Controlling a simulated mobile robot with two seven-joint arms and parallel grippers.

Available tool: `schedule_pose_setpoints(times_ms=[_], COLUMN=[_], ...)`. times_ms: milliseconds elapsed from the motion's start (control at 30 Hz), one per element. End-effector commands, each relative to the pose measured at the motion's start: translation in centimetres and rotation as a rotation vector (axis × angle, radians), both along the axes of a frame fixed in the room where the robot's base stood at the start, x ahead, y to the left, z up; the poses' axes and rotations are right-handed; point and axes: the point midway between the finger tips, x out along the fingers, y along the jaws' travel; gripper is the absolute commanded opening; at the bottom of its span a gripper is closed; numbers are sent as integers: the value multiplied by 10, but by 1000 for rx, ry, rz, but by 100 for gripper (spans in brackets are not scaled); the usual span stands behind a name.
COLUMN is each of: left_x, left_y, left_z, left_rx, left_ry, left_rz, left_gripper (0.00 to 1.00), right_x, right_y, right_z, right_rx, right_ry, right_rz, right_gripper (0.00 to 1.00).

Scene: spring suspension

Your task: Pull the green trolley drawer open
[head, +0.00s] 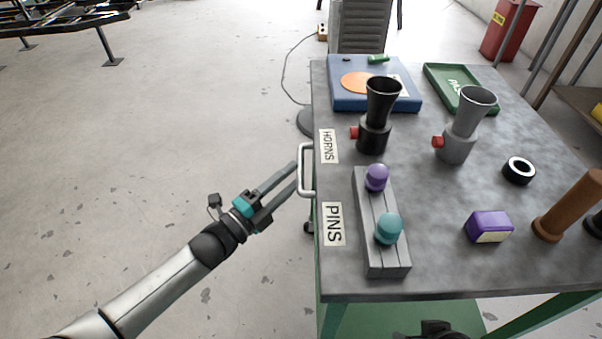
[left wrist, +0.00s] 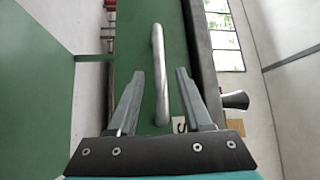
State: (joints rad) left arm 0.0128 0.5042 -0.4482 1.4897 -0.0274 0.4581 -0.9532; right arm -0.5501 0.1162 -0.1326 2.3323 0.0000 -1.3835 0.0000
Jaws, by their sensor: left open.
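The green trolley drawer shows in the left wrist view as a green front (left wrist: 178,45) with a pale metal bar handle (left wrist: 158,75). In the head view the handle (head: 303,170) sticks out from the trolley's left side, below the tabletop edge. My left gripper (head: 294,172) is open and reaches the handle from the left. In the left wrist view the handle lies between the two spread fingers (left wrist: 160,78), with gaps on both sides. The drawer front is hidden under the tabletop in the head view. A dark part at the bottom edge may be my right gripper; its jaws are unclear.
The grey trolley top (head: 455,265) carries a black horn (head: 379,110), a grey horn (head: 466,125), a pin block (head: 384,255), a purple block (head: 488,227), a black ring (head: 518,170) and trays. The floor (head: 160,130) left of the trolley is clear.

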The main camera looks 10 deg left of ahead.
Motion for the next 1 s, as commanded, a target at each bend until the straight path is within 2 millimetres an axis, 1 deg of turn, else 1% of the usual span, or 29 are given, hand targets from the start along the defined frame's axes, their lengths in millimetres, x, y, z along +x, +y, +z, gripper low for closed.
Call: schedule_pose_setpoints(times_ms=[33, 100, 300, 667, 767, 1000], left_x=[7, 14, 27, 30, 30, 29], left_y=[-5, -9, -18, -20, -19, -19], left_z=[0, 1, 4, 5, 5, 5], left_rx=[-2, -2, -2, -2, -2, -2], left_ry=[-3, -1, 0, 1, 1, 1], left_rz=[-2, -1, 0, 1, 0, 0], left_gripper=[50, 50, 50, 50, 41, 14], right_x=[0, -1, -3, -3, -3, -3], right_y=[0, 0, -1, -1, -1, -1], right_z=[4, 10, 22, 26, 26, 26], right_rx=[1, 2, 4, 4, 4, 4], right_ry=[-9, -18, -33, -37, -38, -38], right_rz=[0, 0, -1, -1, -1, -1], right_gripper=[50, 50, 50, 50, 50, 50])
